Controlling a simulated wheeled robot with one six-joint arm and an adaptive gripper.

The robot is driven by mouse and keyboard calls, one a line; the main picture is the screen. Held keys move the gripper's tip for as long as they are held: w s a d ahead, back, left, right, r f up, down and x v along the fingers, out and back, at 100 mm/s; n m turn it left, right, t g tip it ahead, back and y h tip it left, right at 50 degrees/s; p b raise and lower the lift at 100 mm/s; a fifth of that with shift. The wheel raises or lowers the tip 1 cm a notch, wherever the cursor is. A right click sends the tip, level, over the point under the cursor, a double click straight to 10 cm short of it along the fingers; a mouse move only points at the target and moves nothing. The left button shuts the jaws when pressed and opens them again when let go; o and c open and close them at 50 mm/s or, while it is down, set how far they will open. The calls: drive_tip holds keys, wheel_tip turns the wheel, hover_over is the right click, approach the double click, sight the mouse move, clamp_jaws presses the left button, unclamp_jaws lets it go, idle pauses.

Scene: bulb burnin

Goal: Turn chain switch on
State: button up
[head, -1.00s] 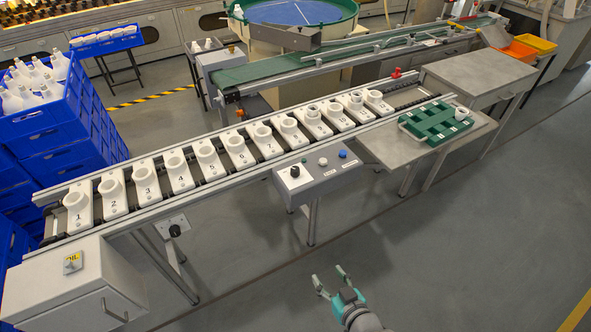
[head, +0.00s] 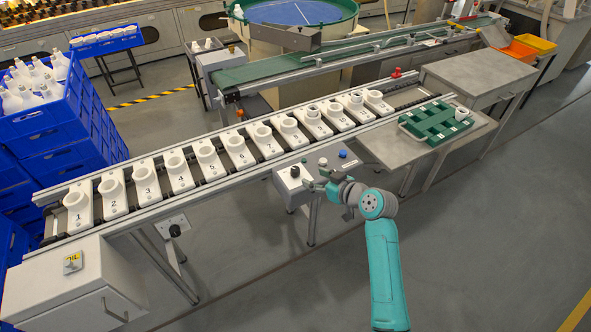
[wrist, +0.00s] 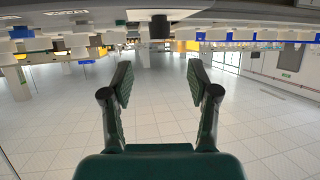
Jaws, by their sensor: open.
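A grey control box (head: 318,187) stands at the front of the conveyor. A black rotary knob (head: 295,171) sits on a white plate at its left; I cannot read its setting or label. In the wrist view, which appears upside down, a black knob (wrist: 159,28) shows at the top centre, beyond the fingertips and between their lines. My gripper (head: 312,174) is open and empty, just right of the knob, with a visible gap in the wrist view (wrist: 160,82). A blue button (head: 343,154) is on the box; its other button is partly hidden by my gripper.
Numbered white holders (head: 238,151) line the conveyor behind the box. A second black knob (head: 174,230) is on a plate at the conveyor's front side. A green tray (head: 413,127) lies on the table to the right. The floor in front is clear.

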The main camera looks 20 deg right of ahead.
sight(296, 170)
drive_tip(key=x, duration=1)
drive_tip(key=shift+w+f, duration=0.1)
drive_tip(key=shift+w, duration=0.2)
clamp_jaws()
